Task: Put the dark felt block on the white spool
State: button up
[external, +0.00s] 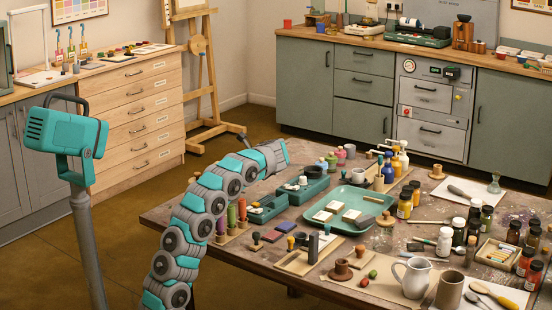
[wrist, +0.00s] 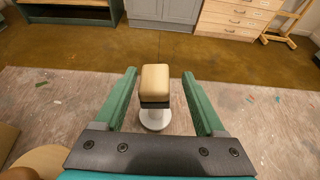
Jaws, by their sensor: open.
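In the wrist view a tan block with a dark band along its underside (wrist: 155,80) appears to sit upright on a white spool (wrist: 154,121) with a round foot on the table. I take it as the dark felt block. My gripper (wrist: 159,72) is open, with a green finger on each side of the block and a visible gap on both sides. In the external view the end of my arm reaches over the table's far left part. The fingers, block and spool cannot be made out there.
The paint-marked tabletop (wrist: 275,115) is mostly clear around the spool in the wrist view. A round tan object (wrist: 35,163) shows at lower left. In the external view a teal tray (external: 375,203), bottles and a white jug (external: 413,277) crowd the table.

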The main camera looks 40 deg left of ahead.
jog(key=v, duration=1.2)
jog(key=shift+p, duration=0.3)
